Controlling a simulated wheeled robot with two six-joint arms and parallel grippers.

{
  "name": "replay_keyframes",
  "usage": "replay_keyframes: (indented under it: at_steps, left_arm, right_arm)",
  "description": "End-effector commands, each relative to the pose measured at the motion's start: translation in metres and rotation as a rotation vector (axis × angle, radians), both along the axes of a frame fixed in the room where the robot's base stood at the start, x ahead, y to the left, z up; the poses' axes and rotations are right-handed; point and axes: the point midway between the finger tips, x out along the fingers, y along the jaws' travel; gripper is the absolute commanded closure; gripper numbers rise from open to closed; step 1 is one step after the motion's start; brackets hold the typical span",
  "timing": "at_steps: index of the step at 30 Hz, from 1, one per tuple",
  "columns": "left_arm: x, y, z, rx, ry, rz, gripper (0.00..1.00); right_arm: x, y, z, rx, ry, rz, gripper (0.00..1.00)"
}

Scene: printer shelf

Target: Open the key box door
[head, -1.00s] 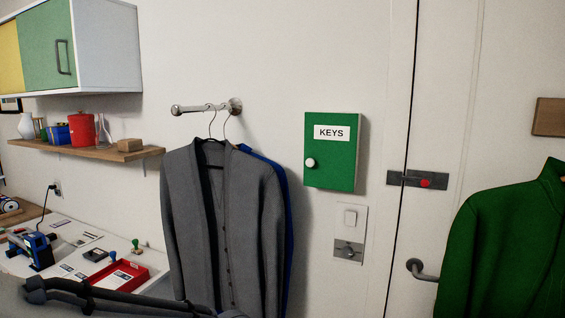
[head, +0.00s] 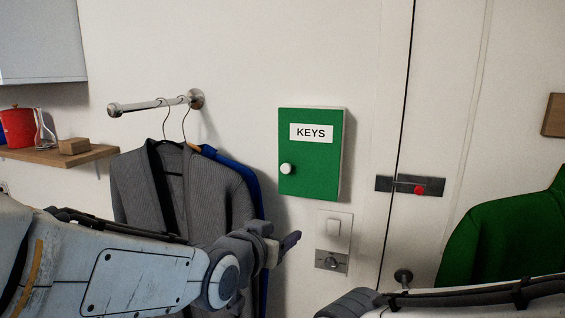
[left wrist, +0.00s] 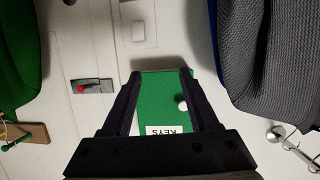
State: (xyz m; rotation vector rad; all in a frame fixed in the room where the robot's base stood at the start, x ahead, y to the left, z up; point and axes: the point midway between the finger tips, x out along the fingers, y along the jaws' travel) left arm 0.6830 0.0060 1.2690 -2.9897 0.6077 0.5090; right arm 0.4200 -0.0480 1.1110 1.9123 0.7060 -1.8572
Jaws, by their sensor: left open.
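The green key box (head: 312,180) hangs on the wall with its door shut. It has a white "KEYS" label (head: 311,133) and a round white knob (head: 286,169) at the door's left edge. My left gripper (head: 290,242) is open and empty, below the box in the head view and apart from it. In the left wrist view the key box (left wrist: 160,98) shows upside down between the two dark fingers, with the knob (left wrist: 182,105) near the finger on the right. My right arm shows at the lower right of the head view, but its gripper cannot be made out.
Grey and blue jackets (head: 205,185) hang from a wall rail (head: 155,104) left of the box, behind my left arm. A light switch (head: 334,226) is below the box. A door with a red-knobbed latch (head: 419,189) and a green coat (head: 505,235) are to the right.

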Motion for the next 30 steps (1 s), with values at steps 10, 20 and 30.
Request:
replay_keyframes:
  at_steps: [10, 20, 30]
  left_arm:
    - [0.041, 0.024, 0.084, -0.099, -0.317, 0.084, 0.4]
    - [0.088, 0.01, 0.086, -0.099, -0.316, 0.087, 0.4]
    - [0.13, -0.004, 0.085, -0.1, -0.317, 0.086, 0.4]
  right_arm:
    - [0.0, 0.0, 0.012, 0.0, 0.0, 0.0, 0.59]
    - [0.0, 0.0, 0.034, 0.0, 0.0, -0.001, 0.59]
    - [0.0, 0.0, 0.052, 0.0, 0.0, -0.002, 0.59]
